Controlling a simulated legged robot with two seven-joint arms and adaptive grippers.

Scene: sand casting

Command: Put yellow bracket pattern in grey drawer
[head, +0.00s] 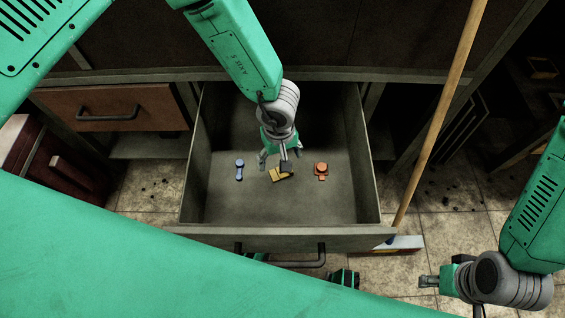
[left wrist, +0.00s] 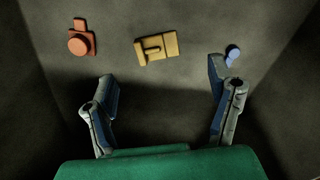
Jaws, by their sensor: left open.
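The yellow bracket pattern (head: 275,175) lies on the floor of the open grey drawer (head: 225,205), near its middle. It also shows whole in the left wrist view (left wrist: 157,48), just beyond my fingertips. My left gripper (head: 273,160) is inside the drawer above the bracket, open and empty. Its two spread fingers show in the left wrist view (left wrist: 161,75), with no contact on the bracket seen. My right gripper (head: 432,281) is at the lower right, outside the drawer. Whether its fingers are open cannot be made out.
A blue pattern (head: 239,170) lies left of the bracket in the drawer, an orange-red one (head: 321,170) to the right. The drawer's side walls stand around them. A closed brown drawer (head: 120,108) is at left. A wooden broom handle (head: 440,115) leans right of the drawer.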

